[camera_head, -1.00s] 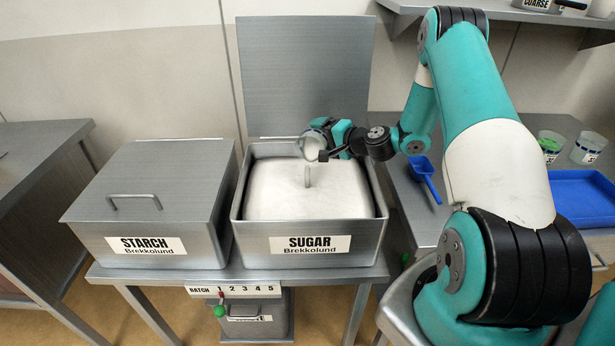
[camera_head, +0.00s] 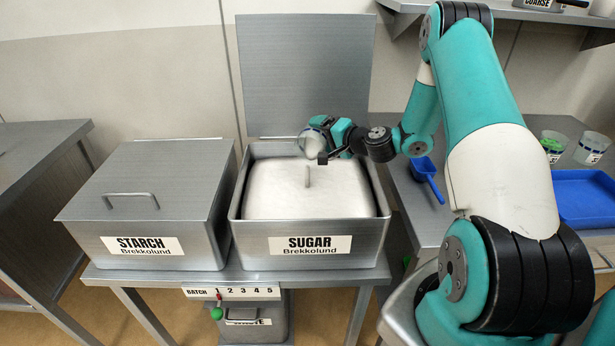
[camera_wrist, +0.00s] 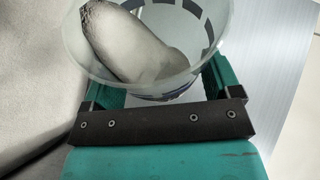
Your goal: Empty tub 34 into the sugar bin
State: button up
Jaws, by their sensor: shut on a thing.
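My gripper (camera_head: 328,140) is shut on a clear tub (camera_head: 311,145) over the back part of the sugar bin (camera_head: 250,243). In the wrist view the tub (camera_wrist: 192,72) sits between the fingers, its round mouth showing. It has a band of dark marks, and no number can be read. A pale heap of powder (camera_wrist: 130,50) lies inside against one side, so the tub looks tilted. The bin is open and holds a broad white mound of sugar (camera_head: 275,192). No falling powder can be made out.
The bin's raised lid (camera_head: 305,75) stands behind it. The closed starch bin (camera_head: 140,215) is on the left. The right bench holds a blue scoop (camera_head: 427,178), a blue tray (camera_head: 585,205), a tub with green contents (camera_head: 552,147) and another clear tub (camera_head: 590,150). A shelf (camera_head: 500,12) hangs above.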

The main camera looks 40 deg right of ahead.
jog(key=shift+s+a+r+n+t+h+b, duration=0.15)
jog(key=shift+s+a+r+n+t+b, duration=0.25)
jog(key=shift+b, duration=1.2)
jog(key=shift+s+a+r+n+t+h+b, duration=0.25)
jog(key=shift+n+b, duration=0.35)
jog(key=shift+b, duration=0.95)
